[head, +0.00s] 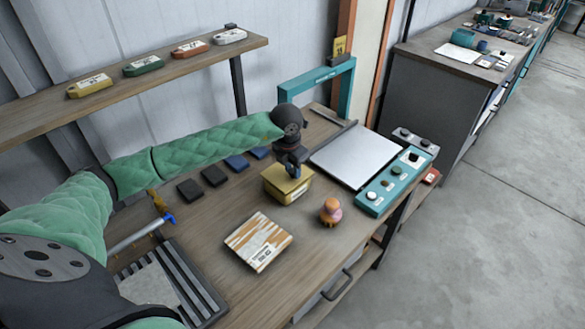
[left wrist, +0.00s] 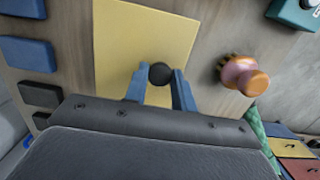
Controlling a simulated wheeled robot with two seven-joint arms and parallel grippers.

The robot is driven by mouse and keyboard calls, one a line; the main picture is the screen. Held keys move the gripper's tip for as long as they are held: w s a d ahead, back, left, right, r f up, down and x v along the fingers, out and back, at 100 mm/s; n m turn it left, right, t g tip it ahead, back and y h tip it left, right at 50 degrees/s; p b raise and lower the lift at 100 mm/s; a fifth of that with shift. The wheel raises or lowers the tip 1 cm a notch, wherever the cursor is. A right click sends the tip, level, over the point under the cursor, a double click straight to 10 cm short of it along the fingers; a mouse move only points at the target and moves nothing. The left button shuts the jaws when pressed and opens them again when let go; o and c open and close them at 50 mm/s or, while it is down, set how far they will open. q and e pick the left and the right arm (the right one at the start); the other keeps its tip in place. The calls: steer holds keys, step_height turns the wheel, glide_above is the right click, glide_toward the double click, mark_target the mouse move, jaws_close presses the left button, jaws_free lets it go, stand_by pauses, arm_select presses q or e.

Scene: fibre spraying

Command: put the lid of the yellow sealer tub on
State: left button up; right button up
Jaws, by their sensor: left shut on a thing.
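The yellow sealer tub (head: 275,194) stands on the wooden workbench, just past its middle, with a pale label on its side. Its yellow lid (left wrist: 128,45) fills the upper middle of the left wrist view and has a round black knob (left wrist: 160,74). My left gripper (left wrist: 162,84) is shut on this knob with its blue fingers. In the head view the left gripper (head: 291,170) comes down from above over the tub. The lid appears level at the tub's top; I cannot tell whether a gap is left. My right gripper is not in view.
An orange-pink knobbed object (head: 330,211) stands right of the tub. A striped box (head: 258,241) lies in front. A teal control panel (head: 397,180) and a pale plate (head: 356,155) are to the right. Dark and blue blocks (head: 214,175) lie behind, left of the tub.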

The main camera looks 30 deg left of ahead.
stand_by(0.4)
arm_select(q)
steer(key=shift+b, duration=0.45)
stand_by(0.4)
steer(key=shift+f+b, duration=0.55)
steer(key=shift+b, duration=0.5)
stand_by(1.4)
stand_by(0.3)
steer(key=o, duration=1.1)
steer(key=shift+c, duration=0.2)
